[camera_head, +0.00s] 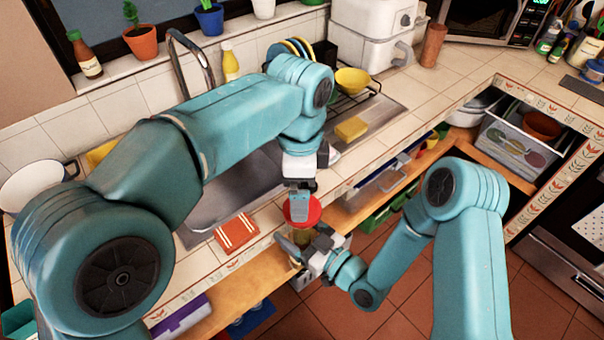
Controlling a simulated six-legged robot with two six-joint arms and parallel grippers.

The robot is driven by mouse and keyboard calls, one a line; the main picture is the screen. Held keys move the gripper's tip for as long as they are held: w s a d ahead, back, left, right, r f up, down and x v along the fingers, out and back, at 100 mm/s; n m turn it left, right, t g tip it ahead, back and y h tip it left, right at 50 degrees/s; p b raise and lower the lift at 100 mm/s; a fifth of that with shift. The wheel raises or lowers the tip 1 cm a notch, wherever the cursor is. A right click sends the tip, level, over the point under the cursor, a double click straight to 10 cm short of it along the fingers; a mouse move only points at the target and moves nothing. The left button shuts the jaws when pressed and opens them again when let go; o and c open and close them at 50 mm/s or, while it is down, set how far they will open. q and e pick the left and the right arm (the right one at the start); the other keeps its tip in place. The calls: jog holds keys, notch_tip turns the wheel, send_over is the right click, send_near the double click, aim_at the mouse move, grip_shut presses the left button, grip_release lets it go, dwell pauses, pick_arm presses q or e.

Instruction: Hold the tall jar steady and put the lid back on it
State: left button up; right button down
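The tall jar (301,237) is upright at the front edge of the counter, with yellowish-green contents; its lower part is mostly hidden by my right gripper. The red lid (312,212) is level at the jar's mouth; I cannot tell whether it rests on the rim or is just above it. My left gripper (300,206) points straight down and appears shut on the lid, its fingertips covering the lid's middle. My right gripper (306,253) comes from the lower right and is shut around the jar's side.
An orange striped cloth (236,232) lies on the counter left of the jar. The sink (225,190) is behind, with a yellow sponge (351,128) on its right.

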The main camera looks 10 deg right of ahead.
pick_arm(q)
jog(key=n, duration=0.5)
jog(key=shift+r, duration=0.3)
jog(key=n, duration=0.4)
jog(key=shift+r+n, duration=0.25)
jog(key=shift+n, duration=0.05)
jog(key=n, duration=0.2)
jog(key=shift+r+n, duration=0.25)
jog(key=shift+n, duration=0.05)
jog(key=shift+w+d+r, duration=0.1)
jog(key=shift+d+r, duration=0.1)
jog(key=shift+r, duration=0.15)
jog(key=shift+f, duration=4.05)
